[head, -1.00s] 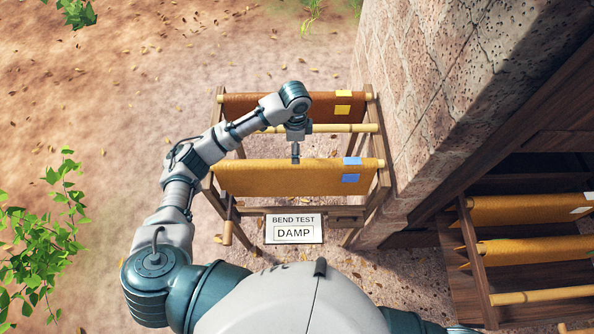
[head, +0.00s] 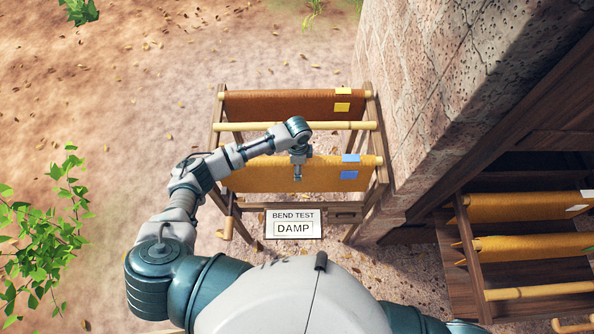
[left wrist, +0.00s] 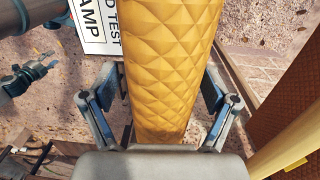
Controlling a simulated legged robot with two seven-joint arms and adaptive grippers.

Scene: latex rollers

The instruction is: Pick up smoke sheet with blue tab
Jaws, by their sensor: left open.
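The amber smoke sheet with the blue tab (head: 350,175) hangs over the near bar of a wooden rack in the head view. Its quilted surface (left wrist: 170,65) fills the middle of the left wrist view, where the blue tab is not seen. My left gripper (head: 297,176) is over this sheet, left of the blue tab. In the left wrist view my left gripper (left wrist: 158,108) is open, with one finger on each side of the sheet and visible gaps. A dark jointed gripper-like part (left wrist: 32,76), possibly my right gripper, shows at the left edge; its jaws are unclear.
A darker brown sheet (head: 280,104) with yellow tabs hangs on the far bar. A bare bar (head: 235,127) lies between. A sign (head: 293,224) reading BEND TEST, DAMP is on the rack's front. A stone wall (head: 425,100) stands close right, with more amber sheets (head: 515,208) beyond.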

